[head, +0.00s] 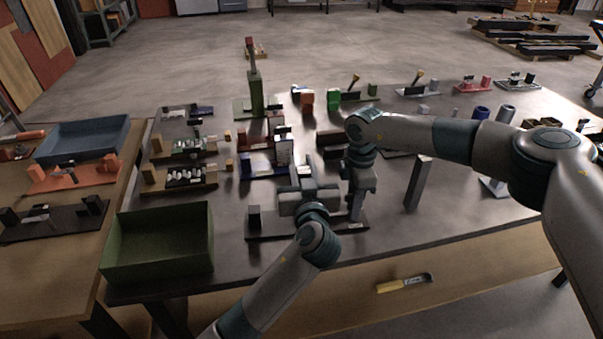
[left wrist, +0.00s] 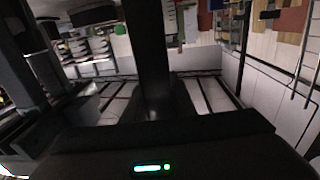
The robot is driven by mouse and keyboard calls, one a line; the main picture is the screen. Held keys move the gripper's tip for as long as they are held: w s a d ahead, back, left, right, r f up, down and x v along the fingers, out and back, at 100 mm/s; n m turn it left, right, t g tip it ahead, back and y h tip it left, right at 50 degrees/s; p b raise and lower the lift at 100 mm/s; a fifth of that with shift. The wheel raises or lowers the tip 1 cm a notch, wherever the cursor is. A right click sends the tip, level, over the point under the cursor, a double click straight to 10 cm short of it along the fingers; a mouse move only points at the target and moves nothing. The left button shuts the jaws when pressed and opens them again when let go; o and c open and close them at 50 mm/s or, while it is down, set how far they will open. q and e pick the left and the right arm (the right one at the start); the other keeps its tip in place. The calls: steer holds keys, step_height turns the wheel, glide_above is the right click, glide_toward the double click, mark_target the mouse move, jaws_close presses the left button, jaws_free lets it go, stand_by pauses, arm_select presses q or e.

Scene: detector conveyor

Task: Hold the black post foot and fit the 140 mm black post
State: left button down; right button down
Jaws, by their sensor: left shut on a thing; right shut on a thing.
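A dark base plate (head: 290,231) lies near the table's front edge, with a small black block (head: 254,216) on its left end. My left gripper (head: 308,172) is above and behind this plate, shut; the black post foot in it is mostly hidden by the gripper. The left wrist view shows a dark upright piece (left wrist: 147,50) in front of the gripper body. My right gripper (head: 361,186), just to the right, points down and is shut on the dark post (head: 356,209). The post's lower end is by the plate's right end; I cannot tell whether they touch.
A green open tray (head: 160,270) stands at the front left. A tall grey block (head: 418,183) stands on the table to the right. Several fixtures with parts fill the table behind the grippers. A yellow-handled tool (head: 404,283) shows below the table's front edge.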

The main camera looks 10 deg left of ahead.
arm_select(q)
steer(key=shift+f, duration=1.3)
steer(key=c, duration=1.5)
jaws_free()
steer(key=shift+f, duration=0.1)
steer(key=v, duration=1.2)
steer(key=shift+r, duration=0.2)
arm_select(e)
steer(key=c, duration=1.6)
jaws_free()
